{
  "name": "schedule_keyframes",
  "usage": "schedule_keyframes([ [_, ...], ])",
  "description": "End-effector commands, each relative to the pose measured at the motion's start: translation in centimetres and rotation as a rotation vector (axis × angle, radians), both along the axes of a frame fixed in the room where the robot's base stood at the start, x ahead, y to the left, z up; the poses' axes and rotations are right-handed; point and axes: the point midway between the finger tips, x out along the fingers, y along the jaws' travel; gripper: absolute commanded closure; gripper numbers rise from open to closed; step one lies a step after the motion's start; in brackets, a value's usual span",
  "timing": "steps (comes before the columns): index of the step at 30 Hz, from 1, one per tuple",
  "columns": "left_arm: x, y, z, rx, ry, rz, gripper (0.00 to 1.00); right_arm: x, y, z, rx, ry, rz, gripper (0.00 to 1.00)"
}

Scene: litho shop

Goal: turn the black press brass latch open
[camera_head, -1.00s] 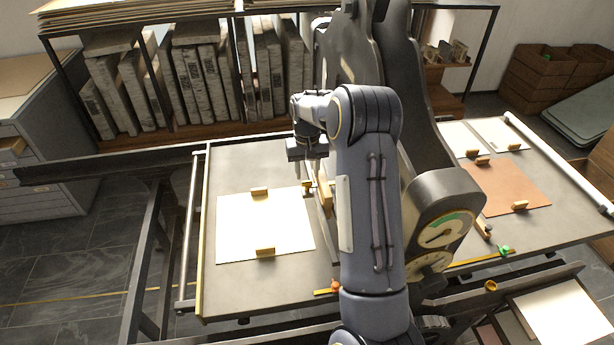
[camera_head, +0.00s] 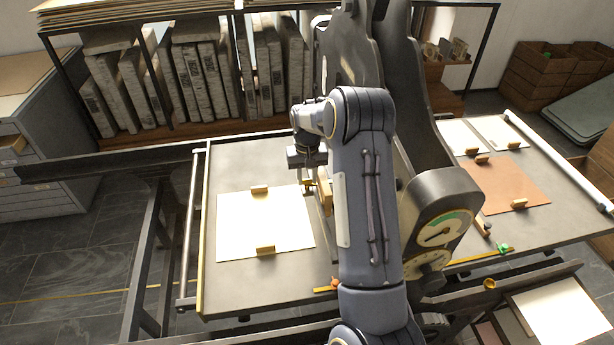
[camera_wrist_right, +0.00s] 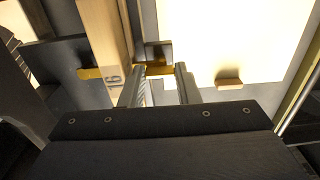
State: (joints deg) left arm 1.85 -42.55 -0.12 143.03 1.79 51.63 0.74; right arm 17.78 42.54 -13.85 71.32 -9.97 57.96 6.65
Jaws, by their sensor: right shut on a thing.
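The black press (camera_head: 250,165) has a flat dark bed with a tall dark frame behind my right arm. Its small brass latch (camera_head: 307,183) is at the right edge of the bed's white sheet, partly hidden by my gripper. In the right wrist view the brass latch (camera_wrist_right: 158,71) lies between the fingertips, beside a dark square block. My right gripper (camera_head: 308,177) points down at the latch. In the wrist view the right gripper (camera_wrist_right: 160,68) is shut on the brass piece. My left gripper is not in view.
A pale wooden bar (camera_wrist_right: 105,45) marked 16 stands close left of the fingers in the wrist view. A white sheet (camera_head: 265,222) with wooden blocks lies on the bed. A round gauge (camera_head: 443,230) is right of my arm. Stone slabs (camera_head: 190,80) fill the shelf behind.

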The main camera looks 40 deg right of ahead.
Motion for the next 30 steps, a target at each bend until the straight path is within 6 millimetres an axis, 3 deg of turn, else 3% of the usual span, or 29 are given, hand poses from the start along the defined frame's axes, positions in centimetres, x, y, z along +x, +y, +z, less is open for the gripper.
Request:
schedule_keyframes([
  [11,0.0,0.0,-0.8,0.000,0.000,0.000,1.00,0.0,0.0,-0.1,0.000,-0.001,-0.177,0.94],
  [30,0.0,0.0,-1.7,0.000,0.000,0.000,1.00,0.0,0.0,0.1,0.000,-0.001,-0.776,0.94],
])
